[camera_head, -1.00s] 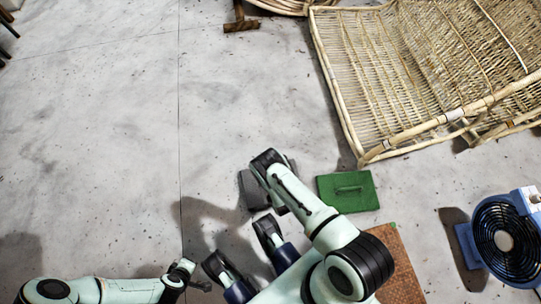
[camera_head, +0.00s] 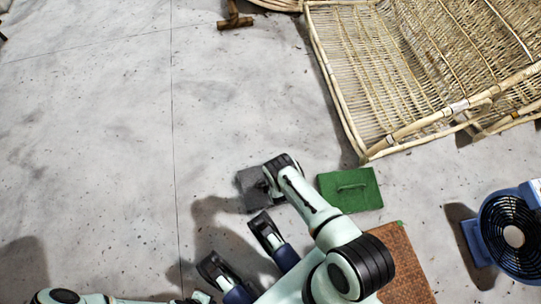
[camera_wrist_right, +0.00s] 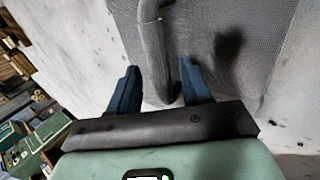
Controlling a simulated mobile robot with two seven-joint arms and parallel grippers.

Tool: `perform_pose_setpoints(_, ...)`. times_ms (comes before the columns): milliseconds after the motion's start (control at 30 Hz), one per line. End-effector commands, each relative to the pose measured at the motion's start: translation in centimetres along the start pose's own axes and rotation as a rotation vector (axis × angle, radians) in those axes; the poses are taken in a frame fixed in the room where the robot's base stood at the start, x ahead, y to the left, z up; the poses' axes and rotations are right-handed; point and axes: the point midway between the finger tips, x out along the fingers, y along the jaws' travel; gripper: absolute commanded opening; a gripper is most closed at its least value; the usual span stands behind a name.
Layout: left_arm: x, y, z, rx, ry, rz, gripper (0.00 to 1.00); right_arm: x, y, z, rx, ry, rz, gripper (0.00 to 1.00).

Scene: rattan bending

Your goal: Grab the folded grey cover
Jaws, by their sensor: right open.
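The folded grey cover (camera_head: 252,190) lies on the floor left of a green case, partly hidden by my right wrist in the head view. In the right wrist view its grey mesh surface (camera_wrist_right: 221,22) fills the upper middle, with a raised grey handle-like strip (camera_wrist_right: 153,55) standing out from it. My right gripper (camera_wrist_right: 160,78) is open, its two blue fingers on either side of this strip. I see a gap between the strip and each finger. In the head view my right fingers are hidden under the wrist. Of my left arm, only the top shows along the bottom edge; its fingers are out of frame.
A green case (camera_head: 349,188) with a handle lies close to the right of the cover. A brown board (camera_head: 402,262) and a blue fan (camera_head: 512,236) are farther right. A large rattan frame (camera_head: 400,80) fills the upper right.

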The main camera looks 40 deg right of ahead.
Motion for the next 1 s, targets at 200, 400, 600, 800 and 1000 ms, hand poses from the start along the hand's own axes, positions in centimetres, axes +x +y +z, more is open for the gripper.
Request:
perform_pose_setpoints(200, 0.06, -0.16, 0.18, -0.002, -0.007, -0.003, 0.0, 0.17, 0.0, -0.02, -0.001, 0.0, 0.0, 0.48)
perform_pose_setpoints(400, 0.04, -0.12, 0.14, -0.001, -0.006, -0.002, 0.0, 0.16, 0.0, -0.02, 0.0, 0.0, 0.0, 0.0)
perform_pose_setpoints(600, 0.04, -0.09, 0.12, -0.001, -0.005, -0.002, 0.0, 0.15, 0.02, -0.01, 0.0, 0.0, 0.0, 0.0)
perform_pose_setpoints(800, 0.04, -0.09, 0.11, 0.0, -0.005, -0.002, 0.0, 0.15, 0.02, -0.01, 0.0, 0.0, 0.0, 0.0)
perform_pose_setpoints(1000, 0.04, -0.09, 0.11, 0.0, -0.004, -0.002, 0.0, 0.15, 0.03, 0.0, 0.0, 0.0, 0.001, 0.0)
